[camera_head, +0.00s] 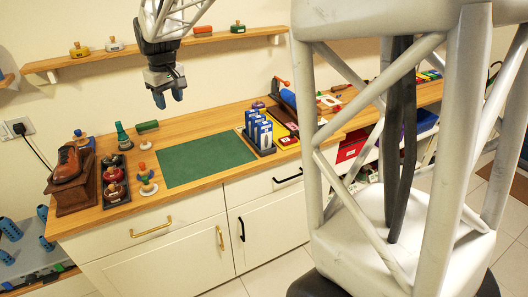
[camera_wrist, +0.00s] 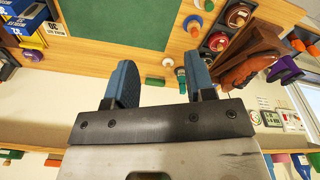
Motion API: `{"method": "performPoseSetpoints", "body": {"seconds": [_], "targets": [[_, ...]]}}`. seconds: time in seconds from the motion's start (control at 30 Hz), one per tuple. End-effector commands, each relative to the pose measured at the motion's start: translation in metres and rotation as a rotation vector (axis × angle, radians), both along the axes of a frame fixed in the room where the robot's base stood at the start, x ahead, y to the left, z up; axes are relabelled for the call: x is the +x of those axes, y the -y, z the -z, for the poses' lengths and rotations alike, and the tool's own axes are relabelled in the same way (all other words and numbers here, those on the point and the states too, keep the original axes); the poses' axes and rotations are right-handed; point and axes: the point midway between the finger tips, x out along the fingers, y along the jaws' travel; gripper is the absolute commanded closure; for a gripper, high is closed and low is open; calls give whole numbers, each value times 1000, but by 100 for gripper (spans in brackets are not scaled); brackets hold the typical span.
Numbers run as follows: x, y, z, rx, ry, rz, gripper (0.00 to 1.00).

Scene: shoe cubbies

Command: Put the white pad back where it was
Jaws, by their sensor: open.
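My gripper (camera_head: 169,97) hangs above the back of the wooden counter, in front of the wall and below the shelf. Its two blue fingers are apart with nothing between them, as the wrist view also shows (camera_wrist: 158,82). A small pale, whitish block with a knob (camera_head: 114,45) stands on the wall shelf, left of my gripper; it may be the white pad, but it is too small to be sure. A small stack with pale discs (camera_head: 147,180) stands on the counter, left of the green mat (camera_head: 205,158).
The wall shelf (camera_head: 160,50) also holds several knobbed blocks. On the counter are a brown shoe on a stand (camera_head: 68,165), a dark tray (camera_head: 115,190), a green bottle (camera_head: 123,137) and a rack of blue boxes (camera_head: 258,133). The green mat is bare.

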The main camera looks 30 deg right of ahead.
Motion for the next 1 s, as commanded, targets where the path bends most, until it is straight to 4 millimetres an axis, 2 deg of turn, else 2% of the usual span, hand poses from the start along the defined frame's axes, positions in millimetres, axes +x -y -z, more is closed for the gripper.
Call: {"method": "performPoseSetpoints", "body": {"seconds": [0.03,0.4,0.67,1.0], "targets": [[-16,3,-14,2,20,12,50],[-118,24,-22,13,46,116,50],[-189,36,-18,22,67,187,50],[-280,48,0,34,93,281,50]]}}
